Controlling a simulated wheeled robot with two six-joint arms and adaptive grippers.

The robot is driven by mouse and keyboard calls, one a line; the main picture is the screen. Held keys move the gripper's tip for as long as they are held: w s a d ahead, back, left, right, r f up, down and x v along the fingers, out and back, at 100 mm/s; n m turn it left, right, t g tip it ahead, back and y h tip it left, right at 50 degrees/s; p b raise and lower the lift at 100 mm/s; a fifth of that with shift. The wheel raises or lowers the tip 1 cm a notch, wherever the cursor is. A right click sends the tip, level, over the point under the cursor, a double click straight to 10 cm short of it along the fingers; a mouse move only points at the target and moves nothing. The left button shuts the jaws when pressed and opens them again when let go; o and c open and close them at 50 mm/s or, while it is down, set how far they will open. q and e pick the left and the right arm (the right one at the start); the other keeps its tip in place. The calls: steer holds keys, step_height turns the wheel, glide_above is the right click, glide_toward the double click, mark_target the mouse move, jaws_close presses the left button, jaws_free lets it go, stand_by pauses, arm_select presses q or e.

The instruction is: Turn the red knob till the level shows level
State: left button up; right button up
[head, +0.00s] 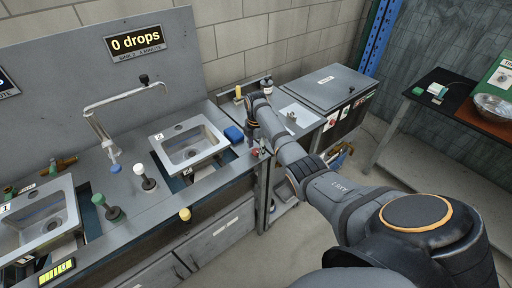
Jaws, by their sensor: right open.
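My right arm reaches from the lower right to the bench's right end, with its gripper (260,149) pointing down there. The gripper is open, small and partly hidden by my own arm. A small red part (255,153) shows close by the fingers at the bench edge. It may be the red knob, and I cannot tell whether the fingers touch it. A sink marked 2 (211,134) sits in the bench left of the gripper. My left gripper is not in view.
A blue sponge (234,134) lies right of sink 2. A faucet (105,140) rises behind. A grey lidded cabinet (333,86) stands at right. Floor is open between it and the shelf.

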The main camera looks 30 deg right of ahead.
steer(key=shift+c, duration=0.5)
steer(key=c, duration=1.1)
steer(key=shift+o, duration=0.2)
steer(key=shift+r+m+p, duration=0.15)
steer(key=shift+m+p, duration=1.1)
steer(key=shift+m, duration=0.25)
steer(key=m+p, duration=0.2)
steer(key=m, duration=0.2)
steer(key=shift+m, duration=0.3)
steer(key=m+p, duration=0.1)
steer(key=m, duration=0.4)
steer(key=shift+w+p, duration=0.1)
steer(key=shift+p, duration=0.3)
steer(key=m+p, duration=0.1)
steer(key=m, duration=0.4)
steer(key=shift+w, duration=0.1)
steer(key=shift+d+m, duration=0.1)
steer(key=shift+m, duration=0.2)
